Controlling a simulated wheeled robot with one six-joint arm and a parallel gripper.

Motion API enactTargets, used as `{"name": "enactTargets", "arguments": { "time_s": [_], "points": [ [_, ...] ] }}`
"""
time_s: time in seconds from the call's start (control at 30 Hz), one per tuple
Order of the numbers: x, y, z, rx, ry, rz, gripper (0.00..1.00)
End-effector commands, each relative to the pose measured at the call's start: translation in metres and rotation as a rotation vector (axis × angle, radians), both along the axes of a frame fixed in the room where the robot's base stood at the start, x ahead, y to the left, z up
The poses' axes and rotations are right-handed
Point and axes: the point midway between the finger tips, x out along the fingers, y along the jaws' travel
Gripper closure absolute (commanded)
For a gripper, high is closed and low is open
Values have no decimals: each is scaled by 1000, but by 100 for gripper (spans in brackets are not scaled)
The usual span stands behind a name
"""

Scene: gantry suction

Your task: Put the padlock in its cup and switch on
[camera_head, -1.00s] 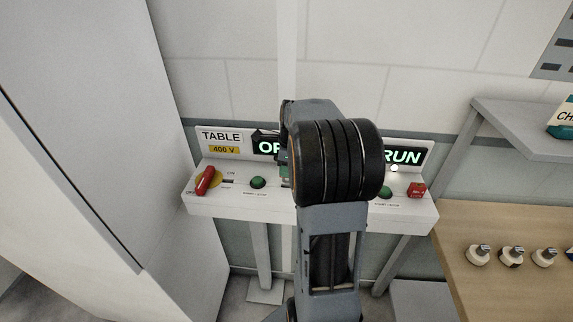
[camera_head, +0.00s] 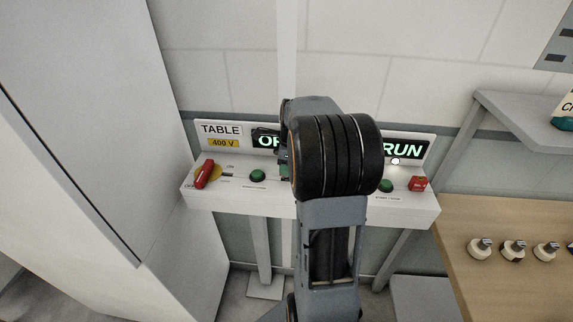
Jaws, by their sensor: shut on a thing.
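No cup can be made out.
Green buttons (camera_head: 257,175) and (camera_head: 386,186) sit either side of my arm. A lit RUN sign (camera_head: 405,152) shows at right, and a TABLE label (camera_head: 221,130) at left. A tall pale cabinet (camera_head: 110,130) bounds the left. A wooden table (camera_head: 500,285) carries several small knobbed pieces at right.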

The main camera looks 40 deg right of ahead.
Motion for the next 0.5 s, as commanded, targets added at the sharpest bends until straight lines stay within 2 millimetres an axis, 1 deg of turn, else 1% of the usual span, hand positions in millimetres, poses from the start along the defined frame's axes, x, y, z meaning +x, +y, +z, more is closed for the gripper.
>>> {"name": "enactTargets", "arguments": {
  "time_s": [0.03,0.5],
  "points": [
    [0,0,-4,0,0,0,99],
    [0,0,-22,-1,-1,0,99]
  ]
}}
